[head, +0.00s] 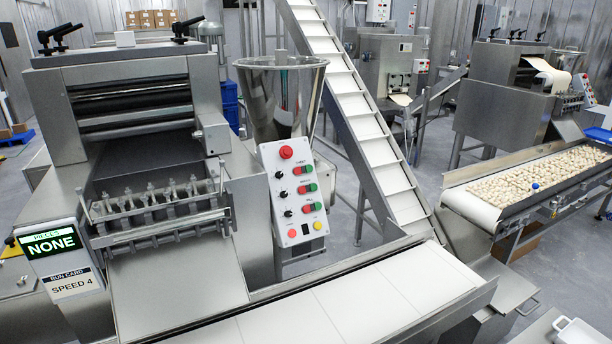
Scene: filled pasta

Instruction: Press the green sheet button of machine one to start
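Machine one is probably the large steel machine (130,95) at the left, with rollers and a row of nozzles; no number shows on it. Its tilted white control panel (296,195) faces me. The panel has three rows, each with a black knob and a green and red button pair. The row labels are too small to read surely, so I cannot tell which one says sheet. A large red button (286,152) is above the rows. My gripper is not in view.
A display (52,244) reads NONE above a run card (74,284) reading SPEED 4. A white conveyor (340,305) crosses the front. An inclined conveyor (360,120) rises behind the panel, beside a steel hopper (281,95). Another belt (475,213) at right carries many pale pieces.

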